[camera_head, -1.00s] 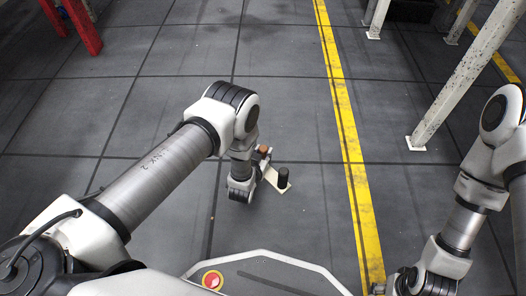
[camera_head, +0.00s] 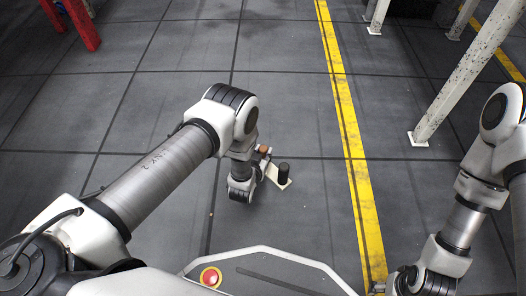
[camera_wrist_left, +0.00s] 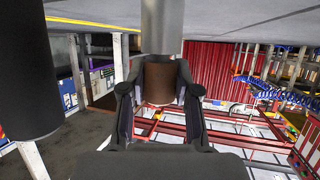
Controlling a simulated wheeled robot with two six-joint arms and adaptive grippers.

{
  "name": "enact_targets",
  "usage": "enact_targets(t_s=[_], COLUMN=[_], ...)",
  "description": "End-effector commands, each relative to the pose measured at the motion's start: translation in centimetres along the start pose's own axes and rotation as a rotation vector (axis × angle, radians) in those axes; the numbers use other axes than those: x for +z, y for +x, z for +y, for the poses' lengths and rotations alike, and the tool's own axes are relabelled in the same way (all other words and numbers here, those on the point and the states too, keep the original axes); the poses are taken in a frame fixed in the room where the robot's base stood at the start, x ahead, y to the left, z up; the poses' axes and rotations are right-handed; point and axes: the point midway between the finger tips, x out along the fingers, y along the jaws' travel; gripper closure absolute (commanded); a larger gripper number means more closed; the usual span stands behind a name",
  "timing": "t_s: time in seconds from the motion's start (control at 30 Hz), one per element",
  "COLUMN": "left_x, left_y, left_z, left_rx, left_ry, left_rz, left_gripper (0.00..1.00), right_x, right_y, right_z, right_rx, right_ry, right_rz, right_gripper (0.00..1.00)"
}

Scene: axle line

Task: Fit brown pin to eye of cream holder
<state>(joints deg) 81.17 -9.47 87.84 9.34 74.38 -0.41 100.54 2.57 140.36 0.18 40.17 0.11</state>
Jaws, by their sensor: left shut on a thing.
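My left gripper (camera_head: 263,154) is out in front of my base, well above the floor. In the left wrist view its two fingers (camera_wrist_left: 159,92) are shut on the brown pin (camera_wrist_left: 159,82), one on each side. The pin is a brown cylinder, with a grey metallic cylinder directly above it in that view. In the head view the pin shows as a small brown spot (camera_head: 264,149) at the gripper.
A yellow line (camera_head: 349,135) crosses the grey tiled floor. A pale post (camera_head: 460,75) stands at right and red legs (camera_head: 84,25) at upper left. The floor ahead between them is clear. The left wrist view shows red framework (camera_wrist_left: 215,140) and red panelling (camera_wrist_left: 213,65) beyond the gripper.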

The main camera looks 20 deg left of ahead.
Motion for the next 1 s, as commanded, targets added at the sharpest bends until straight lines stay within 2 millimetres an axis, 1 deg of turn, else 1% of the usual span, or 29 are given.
enact_targets(t_s=[0.27,0.3,0.33,0.37,0.67,0.77,0.87,1.0], left_x=[0.8,0.7,0.7,0.7,0.7,0.8,0.8,0.8], left_y=[0.4,0.3,0.3,0.3,0.2,-0.5,-2.2,-5.8], left_z=[0.0,0.0,0.0,0.0,0.0,0.0,0.0,0.0], left_rx=[0.0,0.0,0.0,0.0,0.0,0.0,0.0,0.001], left_ry=[0.0,0.0,0.0,0.0,0.0,0.0,0.0,0.002], left_rz=[0.001,0.001,0.001,0.0,-0.001,-0.002,-0.003,-0.004], left_gripper=[1.0,0.59,0.48,0.4,0.4,0.4,0.4,0.4], right_x=[0.0,0.0,0.0,0.0,0.0,0.0,0.0,0.0], right_y=[0.7,0.6,0.6,0.6,0.6,0.6,0.5,0.6], right_z=[0.0,0.0,0.0,0.0,0.0,0.0,0.0,0.0], right_rx=[0.0,0.0,0.0,0.0,0.0,0.0,0.0,0.0], right_ry=[0.0,0.0,0.0,0.0,0.0,0.0,0.0,0.0], right_rz=[0.0,0.0,0.0,0.0,0.0,0.0,0.0,0.0], right_gripper=[0.36,0.36,0.36,0.36,0.36,0.36,0.36,0.36])
